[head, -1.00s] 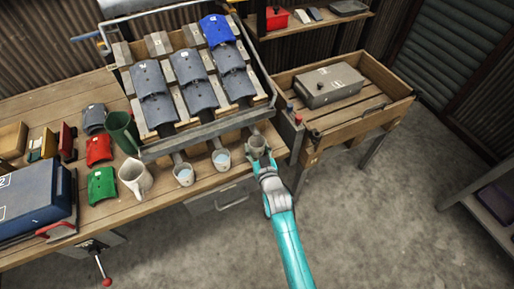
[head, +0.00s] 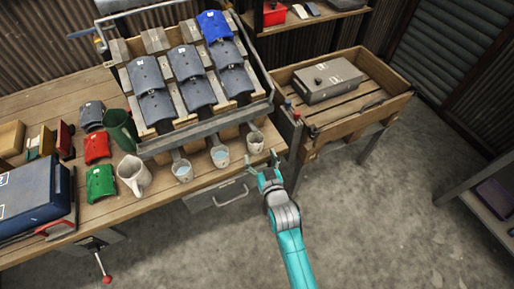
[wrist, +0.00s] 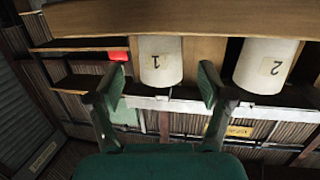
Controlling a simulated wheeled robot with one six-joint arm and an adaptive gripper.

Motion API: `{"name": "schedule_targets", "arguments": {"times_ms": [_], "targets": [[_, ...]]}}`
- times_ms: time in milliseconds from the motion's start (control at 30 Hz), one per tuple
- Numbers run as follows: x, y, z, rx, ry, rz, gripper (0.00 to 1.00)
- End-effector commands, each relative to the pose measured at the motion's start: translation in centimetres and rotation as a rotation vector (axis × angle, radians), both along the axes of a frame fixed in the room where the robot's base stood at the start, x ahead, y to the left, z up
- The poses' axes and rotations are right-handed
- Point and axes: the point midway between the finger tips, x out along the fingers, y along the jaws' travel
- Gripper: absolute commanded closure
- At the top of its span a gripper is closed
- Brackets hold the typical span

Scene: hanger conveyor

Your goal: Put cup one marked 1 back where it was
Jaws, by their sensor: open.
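In the head view this cup (head: 256,143) stands at the bench's front edge, rightmost in a row of three small cups. My gripper (head: 264,162) is open and empty just in front of it, apart from it. In the wrist view, the open fingers (wrist: 158,88) spread to either side of the cup. The cup marked 2 (wrist: 266,64) stands beside it; it is the middle cup (head: 220,156) in the head view.
A third small cup (head: 182,171) and a white jug (head: 134,176) stand further left on the bench. A sloped rack of tiles (head: 190,80) rises behind the cups. A wooden crate table (head: 355,115) stands to the right. The floor in front is clear.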

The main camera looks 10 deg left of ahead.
Motion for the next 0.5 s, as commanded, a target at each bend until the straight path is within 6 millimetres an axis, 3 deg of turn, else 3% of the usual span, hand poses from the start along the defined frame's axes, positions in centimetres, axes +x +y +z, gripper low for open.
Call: {"name": "schedule_targets", "arguments": {"times_ms": [200, 500], "targets": [[-3.3, -1.5, 0.5, 0.000, 0.001, 0.000, 0.21], [-5.1, -2.2, 0.9, 0.000, 0.000, 0.000, 0.21]]}}
